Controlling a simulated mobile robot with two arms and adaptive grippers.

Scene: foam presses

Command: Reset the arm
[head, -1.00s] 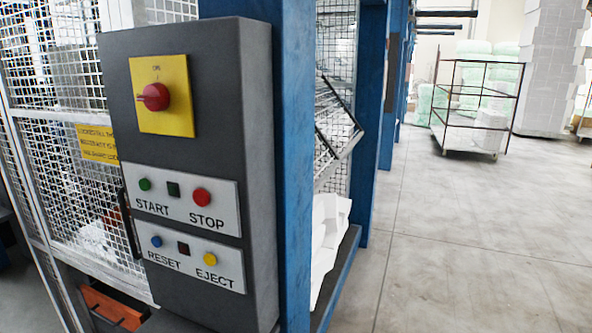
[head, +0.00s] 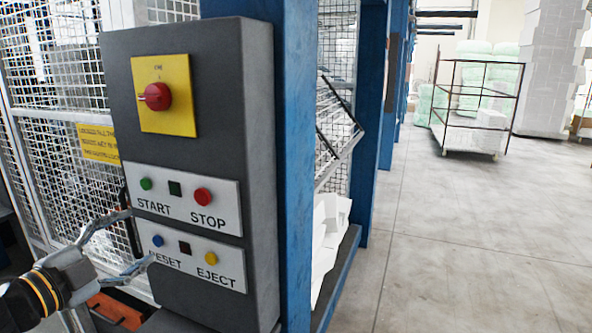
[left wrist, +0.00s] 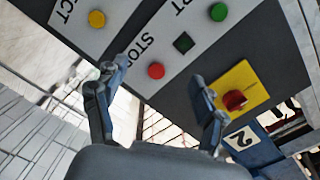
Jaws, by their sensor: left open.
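My left gripper (head: 122,243) is open and empty at the lower left of the head view, in front of the control box (head: 262,190). Its lower finger covers the start of the RESET label, below the blue button (head: 158,241). The yellow EJECT button (head: 211,258), green START button (head: 146,184) and red STOP button (head: 203,196) are uncovered. A red rotary switch (head: 158,96) sits on a yellow plate above. In the left wrist view, the open fingers (left wrist: 158,100) frame the tilted panel, with the red STOP button (left wrist: 156,71) between them. My right gripper is out of view.
A wire mesh fence (head: 60,130) with a dark handle stands left of the box. A blue post (head: 300,200) is directly to its right. White foam pieces (head: 328,240) lie behind the post. The floor (head: 480,250) at the right is clear, with a wheeled cart (head: 475,143) farther back.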

